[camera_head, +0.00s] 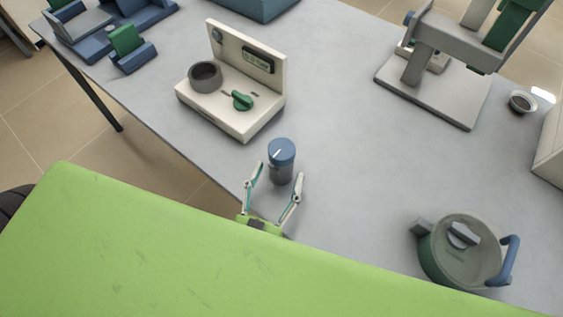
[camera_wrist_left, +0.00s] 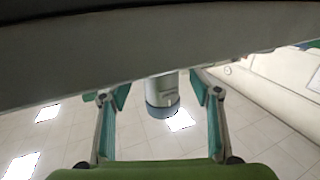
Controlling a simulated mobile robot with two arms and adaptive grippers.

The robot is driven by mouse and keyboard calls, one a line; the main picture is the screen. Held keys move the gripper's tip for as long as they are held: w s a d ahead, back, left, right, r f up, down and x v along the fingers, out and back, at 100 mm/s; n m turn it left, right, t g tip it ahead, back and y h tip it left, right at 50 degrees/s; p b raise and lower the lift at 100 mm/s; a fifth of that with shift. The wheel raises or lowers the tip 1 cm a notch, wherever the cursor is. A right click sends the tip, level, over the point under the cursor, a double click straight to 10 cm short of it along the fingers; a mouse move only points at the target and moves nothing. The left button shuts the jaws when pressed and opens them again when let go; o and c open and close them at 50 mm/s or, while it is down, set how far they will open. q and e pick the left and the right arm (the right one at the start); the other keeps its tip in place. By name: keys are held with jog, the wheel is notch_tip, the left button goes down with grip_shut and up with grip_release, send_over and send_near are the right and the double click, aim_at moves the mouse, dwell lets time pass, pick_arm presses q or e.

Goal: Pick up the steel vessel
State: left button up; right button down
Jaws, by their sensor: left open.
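The steel vessel (camera_head: 281,172) appears to be the small grey cylinder with a blue lid, standing upright on the grey table near its front edge. It also shows in the left wrist view (camera_wrist_left: 163,92), upside down in the picture, with its blue lid lowest. My left gripper (camera_head: 278,175) is open, its two fingers on either side of the vessel. In the wrist view the vessel is between the fingertips, with gaps on both sides. My right gripper is in neither view.
A white device (camera_head: 245,115) with a dark round cup and green knob stands behind the vessel. A grey stand (camera_head: 430,90) is at the back right. The middle of the table is clear.

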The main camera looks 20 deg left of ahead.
aim_at(278, 173)
pick_arm(q)
jog(key=w, duration=0.4)
jog(key=shift+a+r, duration=0.1)
jog(key=shift+r, duration=0.05)
jog(key=shift+s, duration=0.1)
grip_shut()
jog(key=shift+r, duration=0.1)
jog(key=shift+r, duration=0.15)
